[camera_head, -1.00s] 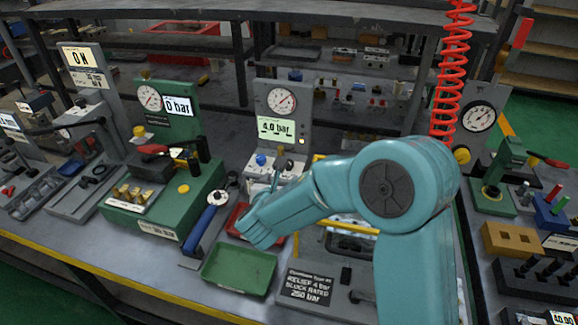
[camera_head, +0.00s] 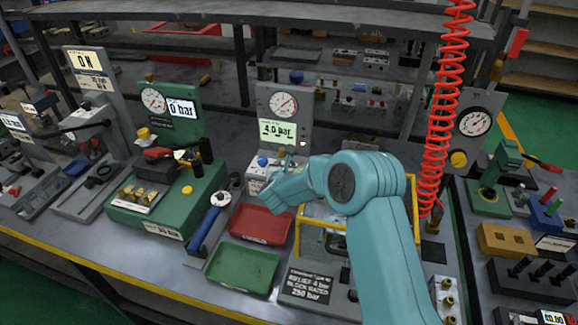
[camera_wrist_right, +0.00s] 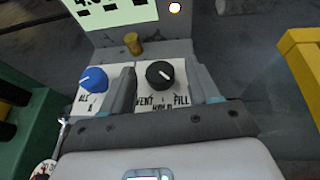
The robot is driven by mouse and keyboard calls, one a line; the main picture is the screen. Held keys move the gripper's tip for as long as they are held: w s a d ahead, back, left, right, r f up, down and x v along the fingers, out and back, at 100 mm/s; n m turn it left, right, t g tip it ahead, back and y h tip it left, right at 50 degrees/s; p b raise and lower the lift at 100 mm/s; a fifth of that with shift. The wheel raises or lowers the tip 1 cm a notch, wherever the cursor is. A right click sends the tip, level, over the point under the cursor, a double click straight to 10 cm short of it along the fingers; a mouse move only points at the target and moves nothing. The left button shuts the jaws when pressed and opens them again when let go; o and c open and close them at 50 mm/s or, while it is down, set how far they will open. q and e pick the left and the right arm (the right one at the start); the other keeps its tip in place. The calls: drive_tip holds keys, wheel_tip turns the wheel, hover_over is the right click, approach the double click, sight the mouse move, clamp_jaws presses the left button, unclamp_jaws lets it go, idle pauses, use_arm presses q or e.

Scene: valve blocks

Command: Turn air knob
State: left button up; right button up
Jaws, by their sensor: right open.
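A grey panel (camera_head: 284,104) with a round gauge and a display reading 4.0 bar stands at the back middle of the bench. In the right wrist view its base carries a blue knob (camera_wrist_right: 93,80) at left and a black knob (camera_wrist_right: 160,74) marked VENT, HOLD and FILL. The black knob's white pointer line points down and to the right. My right gripper (camera_wrist_right: 165,88) is open, its two fingers to the left and right of the black knob; I cannot tell if they touch it. In the head view my right arm hides that knob, while the blue knob (camera_head: 262,161) shows. My left gripper is not in view.
A small brass knob (camera_wrist_right: 133,43) sits behind the black knob. A red tray (camera_head: 261,224) and a green tray (camera_head: 242,268) lie in front of the panel. A yellow-framed box (camera_head: 410,205) stands beside my right arm, with a coiled red hose (camera_head: 441,130) hanging nearby.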

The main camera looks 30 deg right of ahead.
drive_tip(key=shift+f, duration=0.1)
drive_tip(key=c, duration=1)
drive_tip(key=shift+c, duration=0.2)
drive_tip(key=shift+w+g, duration=0.1)
drive_tip(key=shift+g, duration=0.2)
drive_tip(key=shift+w+a+f+m+g+h+b, duration=0.15)
drive_tip(key=shift+m+g+h+b, duration=0.15)
drive_tip(key=shift+m+h+b, duration=0.35)
drive_tip(key=m+g, duration=0.1)
drive_tip(key=m+g+h+b, duration=0.1)
drive_tip(key=shift+w+a+m+g+h, duration=0.15)
drive_tip(key=shift+m+g+h, duration=0.1)
drive_tip(key=shift+m+g, duration=0.15)
drive_tip(key=shift+w+m+g+h, duration=0.1)
drive_tip(key=shift+m+g+h, duration=0.3)
drive_tip(key=shift+m+g, duration=0.4)
drive_tip(key=shift+w+r+m+g+b, duration=0.1)
drive_tip(key=shift+m+g+b, duration=0.05)
drive_tip(key=shift+m+g, duration=0.45)
drive_tip(key=shift+w+r+m+g+b, duration=0.15)
drive_tip(key=shift+m+g, duration=0.3)
drive_tip(key=shift+g, duration=0.25)
drive_tip(key=shift+m+g+h, duration=0.4)
drive_tip(key=shift+m+g, duration=0.2)
drive_tip(key=shift+g, duration=0.1)
